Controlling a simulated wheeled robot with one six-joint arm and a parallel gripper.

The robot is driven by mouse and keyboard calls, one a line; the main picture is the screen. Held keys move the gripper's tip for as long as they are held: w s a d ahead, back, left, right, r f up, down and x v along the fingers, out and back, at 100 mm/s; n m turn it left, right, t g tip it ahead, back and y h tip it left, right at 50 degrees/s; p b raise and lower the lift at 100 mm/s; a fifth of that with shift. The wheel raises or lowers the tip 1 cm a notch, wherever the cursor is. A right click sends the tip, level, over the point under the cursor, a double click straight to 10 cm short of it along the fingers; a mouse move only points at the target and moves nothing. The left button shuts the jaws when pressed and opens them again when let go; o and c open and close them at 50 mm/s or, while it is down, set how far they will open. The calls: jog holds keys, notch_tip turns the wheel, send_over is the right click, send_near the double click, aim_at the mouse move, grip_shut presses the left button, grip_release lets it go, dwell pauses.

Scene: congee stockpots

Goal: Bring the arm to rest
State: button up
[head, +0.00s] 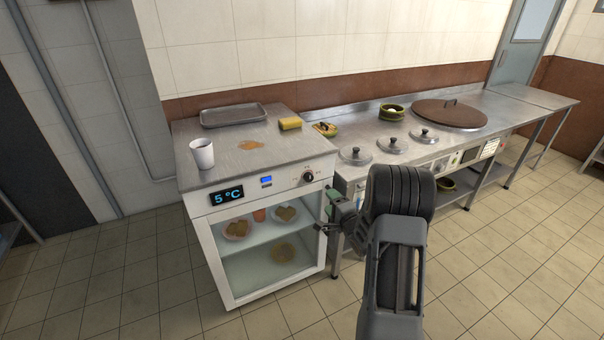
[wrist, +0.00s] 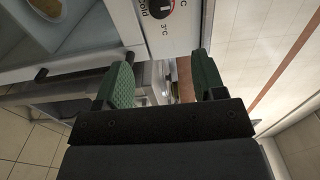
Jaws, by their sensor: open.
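My gripper (head: 335,209) is at the right edge of the white glass-door fridge (head: 212,262), in front of the steel counter. In the wrist view its two green-padded fingers (wrist: 163,82) stand apart with nothing held between them. A dark bar handle (wrist: 88,66) on the fridge shows beside the left finger; whether they touch I cannot tell. My arm reaches forward from the lower right of the head view and hides part of the counter front. The fridge door looks shut, with plates of food (head: 238,229) behind the glass.
On the fridge top are a white cup (head: 203,154), a grey tray (head: 233,115), a yellow sponge (head: 290,124) and a brown spill (head: 250,145). The counter (head: 345,118) holds several steel lids and a large brown lid (head: 449,114). The tiled floor (head: 500,270) at right is clear.

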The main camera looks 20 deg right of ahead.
jog(key=shift+n, duration=0.3)
notch_tip(320, 180, down, 7)
jog(key=s+d+n+g+h, duration=0.2)
jog(key=n+g, duration=0.1)
jog(key=g, duration=0.2)
jog(key=s+r+n+g+h+p, duration=0.2)
jog(key=s+n+g, duration=0.2)
jog(key=s+g, duration=0.3)
jog(key=s+a+r+n+p, duration=0.3)
jog(key=s+a+r, duration=0.2)
jog(key=r, duration=0.4)
jog(key=s+a+r+n+g+y+p, duration=0.1)
jog(key=s+a+r+n+p, duration=0.2)
jog(key=s+a+r, duration=0.3)
jog(key=s+a+r+n+g+y+p, duration=0.1)
jog(key=s+a+r+n+p, duration=0.2)
jog(key=r, duration=1)
jog(key=s+a+p, duration=0.2)
jog(key=s+a, duration=0.1)
jog(key=a, duration=0.1)
jog(key=shift+s+a+r, duration=0.15)
jog(key=shift+a+r, duration=0.1)
jog(key=shift+r, duration=0.15)
